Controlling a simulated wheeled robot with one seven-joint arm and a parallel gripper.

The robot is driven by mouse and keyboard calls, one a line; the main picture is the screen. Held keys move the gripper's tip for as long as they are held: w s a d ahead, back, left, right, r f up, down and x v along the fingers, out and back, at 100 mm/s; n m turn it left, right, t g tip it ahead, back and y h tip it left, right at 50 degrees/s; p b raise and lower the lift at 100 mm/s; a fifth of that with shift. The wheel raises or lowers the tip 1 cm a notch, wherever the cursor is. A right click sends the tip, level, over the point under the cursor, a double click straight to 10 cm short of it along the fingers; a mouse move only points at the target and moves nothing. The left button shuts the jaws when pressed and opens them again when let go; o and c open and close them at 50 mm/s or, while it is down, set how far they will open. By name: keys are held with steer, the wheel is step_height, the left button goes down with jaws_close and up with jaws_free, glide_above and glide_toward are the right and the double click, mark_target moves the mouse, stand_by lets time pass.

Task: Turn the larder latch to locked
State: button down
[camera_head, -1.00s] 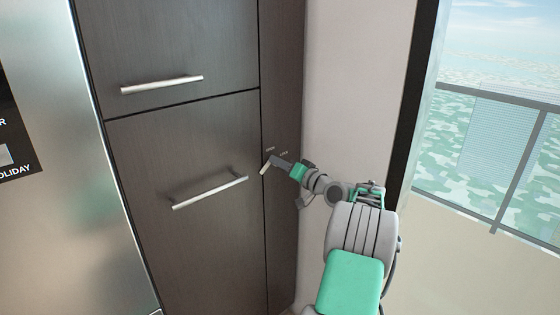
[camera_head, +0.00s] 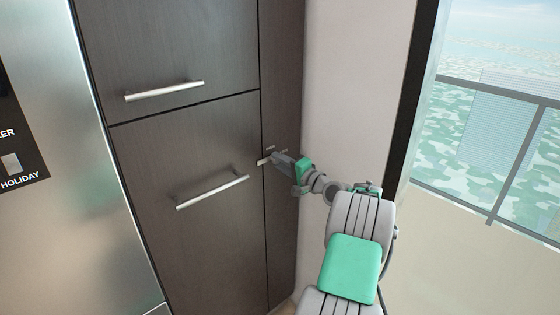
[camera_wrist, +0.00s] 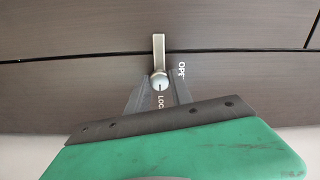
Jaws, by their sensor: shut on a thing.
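The larder latch is a small pale metal bar (camera_wrist: 158,50) with a round white knob at its pivot. In the wrist view the bar points straight up and crosses the dark seam. In the head view the latch (camera_head: 264,161) lies nearly level, its free end over the edge of the larder door (camera_head: 190,155). My gripper (camera_head: 276,156) is at the latch's pivot end, and the wrist view shows its fingers (camera_wrist: 158,88) on both sides of the knob, shut on it. Lettering beside the knob reads "LOC" and "OPE", partly hidden by the fingers.
A long bar handle (camera_head: 212,191) stands out from the door left of my gripper, and another handle (camera_head: 164,91) is on the panel above. A pale wall (camera_head: 345,90) is close on the right, then a window. A steel appliance (camera_head: 60,220) stands at the left.

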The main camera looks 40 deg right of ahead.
stand_by(0.4)
steer(key=c, duration=1.1)
jaws_free()
steer(key=s+b, duration=0.1)
steer(key=s, duration=0.6)
steer(key=shift+s+d, duration=0.1)
steer(key=shift+s, duration=0.3)
